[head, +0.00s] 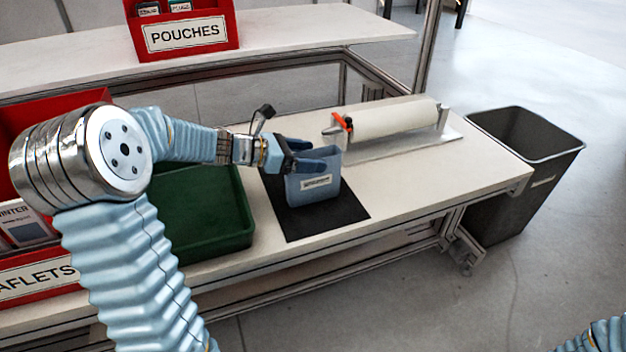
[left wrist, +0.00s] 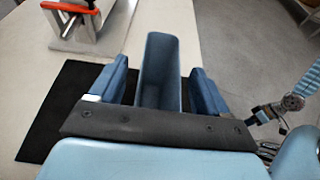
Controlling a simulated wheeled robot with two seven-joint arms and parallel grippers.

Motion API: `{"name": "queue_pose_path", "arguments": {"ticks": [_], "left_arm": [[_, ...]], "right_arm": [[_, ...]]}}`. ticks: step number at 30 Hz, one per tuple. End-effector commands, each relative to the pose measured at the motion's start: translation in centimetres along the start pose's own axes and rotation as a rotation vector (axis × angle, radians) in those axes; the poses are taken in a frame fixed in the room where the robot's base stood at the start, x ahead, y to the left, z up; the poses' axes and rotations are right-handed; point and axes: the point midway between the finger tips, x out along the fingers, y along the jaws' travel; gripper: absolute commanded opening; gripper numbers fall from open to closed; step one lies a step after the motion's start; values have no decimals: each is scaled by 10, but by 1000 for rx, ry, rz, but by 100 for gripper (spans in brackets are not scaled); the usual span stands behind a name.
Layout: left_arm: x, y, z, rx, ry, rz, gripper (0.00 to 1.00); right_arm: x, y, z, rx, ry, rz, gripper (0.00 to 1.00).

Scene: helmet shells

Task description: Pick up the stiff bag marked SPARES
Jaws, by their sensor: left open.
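A stiff blue-grey bag (head: 314,186) stands upright and open-topped on a black mat (head: 345,208). A white label is on its front, its print too small to read. My left gripper (head: 312,157) is open at the bag's top, its blue fingers partly hiding the rim. In the left wrist view the bag (left wrist: 160,60) shows between the two spread fingers (left wrist: 155,88), with a visible gap on each side. Part of my right arm shows at the head view's lower right corner. A small part of it also seems to show at the left wrist view's right edge, its gripper unclear.
A green tray (head: 245,222) stands left of the mat. Behind the bag is a white roll (head: 390,118) on a metal holder with an orange part. A red POUCHES bin (head: 185,58) sits on the upper shelf. A grey waste bin (head: 545,150) stands right of the table.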

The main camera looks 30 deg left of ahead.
Motion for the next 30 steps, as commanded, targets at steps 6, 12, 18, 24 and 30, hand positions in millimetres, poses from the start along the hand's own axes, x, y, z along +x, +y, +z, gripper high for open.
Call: {"name": "queue_pose_path", "arguments": {"ticks": [6, 12, 18, 24, 30], "left_arm": [[0, 0, 0, 0, 0, 0, 51], [0, 0, 0, 0, 0, 0, 20], [-1, 0, 0, 0, 0, 0, 6], [-2, 0, 3, 1, 0, 0, 6], [-10, 0, 26, 4, -2, 1, 6]], "right_arm": [[0, 0, 0, 0, 0, 0, 0], [0, 0, 0, 0, 0, 0, 0], [0, 0, 0, 0, 0, 0, 0], [-1, -1, 0, 0, 0, 0, 0], [-6, -4, 1, -2, -3, -2, 0]]}}
